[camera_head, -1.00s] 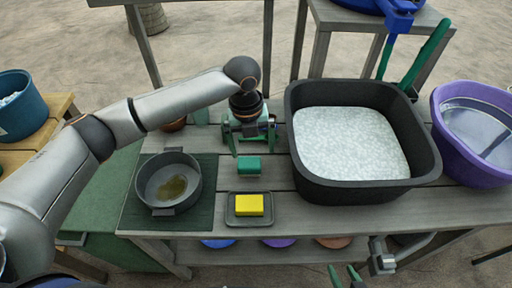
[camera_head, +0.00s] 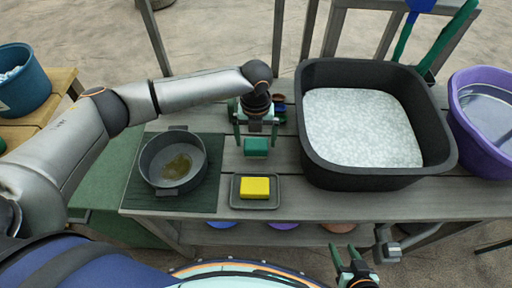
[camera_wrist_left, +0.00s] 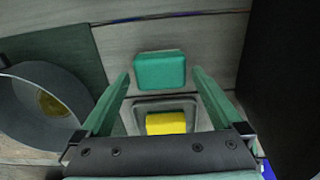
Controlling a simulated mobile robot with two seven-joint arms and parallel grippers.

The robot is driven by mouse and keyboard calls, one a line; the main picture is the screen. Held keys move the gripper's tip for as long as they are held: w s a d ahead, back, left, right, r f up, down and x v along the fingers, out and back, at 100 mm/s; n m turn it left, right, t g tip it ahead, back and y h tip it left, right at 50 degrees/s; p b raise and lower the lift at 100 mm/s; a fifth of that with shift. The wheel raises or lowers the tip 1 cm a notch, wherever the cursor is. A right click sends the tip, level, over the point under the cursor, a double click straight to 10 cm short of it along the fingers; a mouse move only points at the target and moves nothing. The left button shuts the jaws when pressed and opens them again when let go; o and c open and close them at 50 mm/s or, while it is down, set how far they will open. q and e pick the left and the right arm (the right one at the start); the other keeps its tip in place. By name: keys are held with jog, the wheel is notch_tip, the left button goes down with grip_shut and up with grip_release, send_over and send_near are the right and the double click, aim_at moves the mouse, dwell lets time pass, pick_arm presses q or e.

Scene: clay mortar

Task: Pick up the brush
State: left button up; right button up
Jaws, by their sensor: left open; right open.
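A small teal-green block (camera_head: 256,148), which looks like the brush, lies on the grey table; no bristles or handle can be made out. It also shows in the left wrist view (camera_wrist_left: 160,70). My left gripper (camera_head: 256,139) is open just above it. In the left wrist view its fingers (camera_wrist_left: 161,78) are on either side of the block, with gaps showing on both sides. My right gripper (camera_head: 345,252) is open and empty, low in front of the table.
A yellow sponge (camera_head: 255,188) sits in a dark tray (camera_head: 236,203) in front of the block. A grey pan (camera_head: 148,178) stands at the left. A black tub (camera_head: 312,150) of pale material is close at the right, beside a purple basin (camera_head: 480,148).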

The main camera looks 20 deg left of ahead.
pick_arm(q)
jog(key=shift+f, duration=1.3)
jog(key=c, duration=1.2)
